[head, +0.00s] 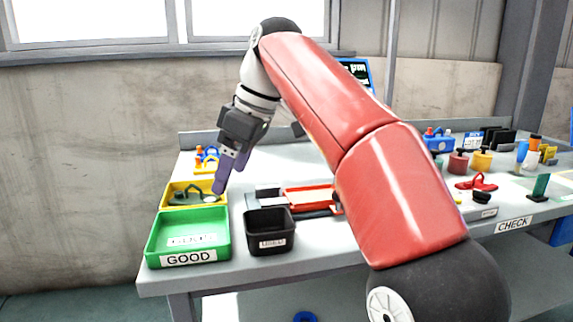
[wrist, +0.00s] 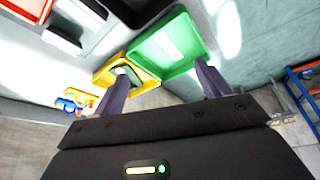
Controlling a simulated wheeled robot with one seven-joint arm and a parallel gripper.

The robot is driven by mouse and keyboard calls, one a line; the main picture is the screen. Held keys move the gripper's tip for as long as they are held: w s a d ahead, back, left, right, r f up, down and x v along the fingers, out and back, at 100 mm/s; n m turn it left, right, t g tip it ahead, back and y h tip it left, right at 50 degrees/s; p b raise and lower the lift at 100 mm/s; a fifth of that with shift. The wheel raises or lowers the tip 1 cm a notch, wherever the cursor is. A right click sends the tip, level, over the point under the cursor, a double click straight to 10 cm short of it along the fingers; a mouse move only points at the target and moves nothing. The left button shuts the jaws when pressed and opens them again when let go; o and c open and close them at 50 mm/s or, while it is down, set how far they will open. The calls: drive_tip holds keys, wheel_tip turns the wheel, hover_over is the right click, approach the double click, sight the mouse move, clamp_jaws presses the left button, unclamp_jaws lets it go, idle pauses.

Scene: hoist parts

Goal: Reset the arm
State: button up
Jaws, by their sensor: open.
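My gripper (head: 231,170) hangs at the end of my red and white arm, above the left end of the grey workbench (head: 330,248). Its two purple fingers point down over the yellow tray (head: 166,203) and the back of the green GOOD tray (head: 160,238). In the wrist view the fingers of my gripper (wrist: 160,90) are spread apart, with nothing between them. Beyond them show the green tray (wrist: 190,62) and the yellow tray (wrist: 103,76). The yellow tray holds a dark part; the green tray looks empty apart from a pale label.
A black bin (head: 270,240) stands right of the green tray. A red and dark tray (head: 308,198) lies behind it, partly hidden by my arm. Blue and orange parts (head: 207,158) sit at the back left. Several coloured parts crowd the right side near the CHECK label (head: 514,224).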

drive_tip(key=shift+s+d+f+m, duration=0.1)
drive_tip(key=shift+d+f+m, duration=0.15)
drive_tip(key=shift+d+m, duration=0.3)
drive_tip(key=s+d+f+m+t+h, duration=0.2)
drive_tip(key=s+d+f+m, duration=0.5)
drive_tip(key=s+d+f, duration=0.2)
drive_tip(key=s+d+f+m+t+h, duration=0.2)
drive_tip(key=s+d+f+m, duration=0.5)
drive_tip(key=s+d+f, duration=0.3)
drive_tip(key=d+f, duration=0.4)
drive_tip(key=f, duration=0.1)
drive_tip(key=shift+f+m+t, duration=0.3)
drive_tip(key=shift+m, duration=0.05)
